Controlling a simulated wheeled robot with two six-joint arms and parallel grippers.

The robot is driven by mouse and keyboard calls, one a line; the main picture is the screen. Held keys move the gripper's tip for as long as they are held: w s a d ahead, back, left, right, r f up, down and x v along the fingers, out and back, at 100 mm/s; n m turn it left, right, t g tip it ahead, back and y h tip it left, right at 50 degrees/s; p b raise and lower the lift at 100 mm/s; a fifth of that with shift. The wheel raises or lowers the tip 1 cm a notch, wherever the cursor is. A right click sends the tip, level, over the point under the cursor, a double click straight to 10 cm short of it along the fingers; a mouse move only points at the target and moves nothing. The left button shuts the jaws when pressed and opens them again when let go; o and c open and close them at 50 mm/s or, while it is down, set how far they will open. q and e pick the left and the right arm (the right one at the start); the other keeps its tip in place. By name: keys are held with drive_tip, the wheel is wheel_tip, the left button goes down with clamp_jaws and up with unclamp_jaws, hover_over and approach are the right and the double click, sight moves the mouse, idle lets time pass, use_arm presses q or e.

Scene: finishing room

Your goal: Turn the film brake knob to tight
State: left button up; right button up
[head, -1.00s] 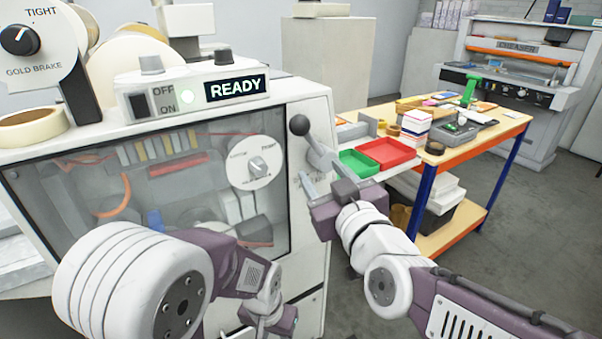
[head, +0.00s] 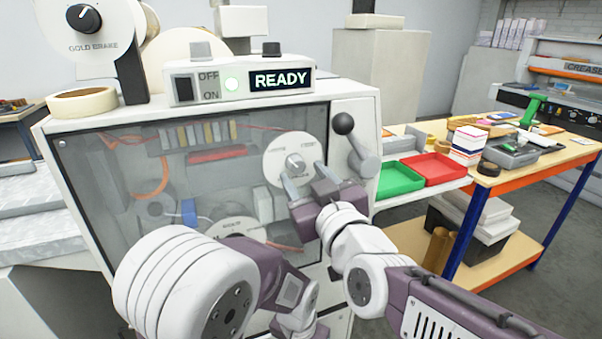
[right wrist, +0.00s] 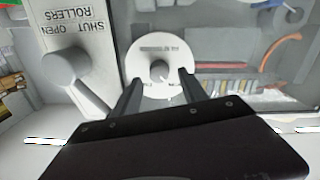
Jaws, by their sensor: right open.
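The film brake knob (head: 294,162) is a small grey knob on a round white dial on the machine's clear front panel. The dial's lettering is too small to read surely now; a second earlier its right label looked like TIGHT. My right gripper (head: 303,172) is open in front of the dial, its fingers at the knob's lower edge and right side. In the right wrist view the knob (right wrist: 159,69) lies between and just beyond the open fingertips (right wrist: 160,80). I cannot tell whether they touch it. My left arm crosses the lower front; its fingers do not show.
A lever with a dark ball (head: 343,124) stands right of the panel, close to my right gripper. A gold brake knob (head: 83,18) is at upper left. Another white dial (head: 237,228) is partly hidden by my left arm. Green (head: 398,178) and red trays (head: 433,168) lie right.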

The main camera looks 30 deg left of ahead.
sight(296, 164)
drive_tip(key=shift+x, duration=1.1)
clamp_jaws()
